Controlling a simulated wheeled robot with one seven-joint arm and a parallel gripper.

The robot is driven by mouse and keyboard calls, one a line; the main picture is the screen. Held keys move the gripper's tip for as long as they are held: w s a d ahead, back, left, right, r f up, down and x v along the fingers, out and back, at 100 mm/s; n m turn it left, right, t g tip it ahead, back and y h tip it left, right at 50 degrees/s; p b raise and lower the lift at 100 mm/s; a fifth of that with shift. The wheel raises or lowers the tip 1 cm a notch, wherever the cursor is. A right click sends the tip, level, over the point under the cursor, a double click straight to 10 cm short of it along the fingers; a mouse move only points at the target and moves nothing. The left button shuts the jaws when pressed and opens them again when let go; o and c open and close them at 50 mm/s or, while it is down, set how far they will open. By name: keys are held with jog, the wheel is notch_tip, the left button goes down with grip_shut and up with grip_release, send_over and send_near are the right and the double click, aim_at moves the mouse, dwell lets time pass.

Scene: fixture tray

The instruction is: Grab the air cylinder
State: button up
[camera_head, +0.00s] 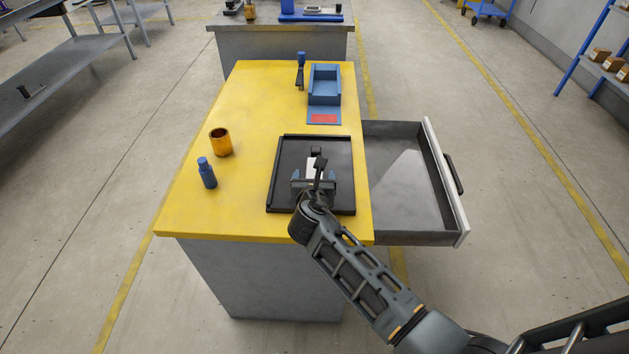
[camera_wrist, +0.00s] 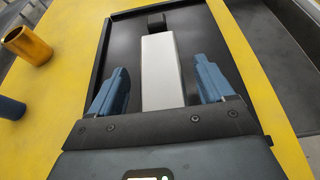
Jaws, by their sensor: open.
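The air cylinder looks to be the pale grey block (camera_wrist: 161,72) with a dark end piece (camera_wrist: 157,23), lying in the black fixture tray (camera_head: 345,205). In the head view its pale body (camera_head: 313,167) is partly hidden by my arm. My gripper (camera_wrist: 158,76) is open over the tray, with one blue finger on each side of the block. A gap shows between the block and each finger. I cannot tell how far the fingertips are above the tray floor. The gripper also shows in the head view (camera_head: 315,182).
The tray sits on a yellow-topped table (camera_head: 252,100). An orange cup (camera_head: 221,142) and a blue bottle (camera_head: 206,173) stand to the left. A blue bin (camera_head: 325,88) and a blue upright tool (camera_head: 300,72) are behind. A drawer (camera_head: 405,185) is open at the right.

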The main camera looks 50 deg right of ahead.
jog(key=shift+c, duration=0.5)
grip_shut()
jog(key=shift+r, duration=0.1)
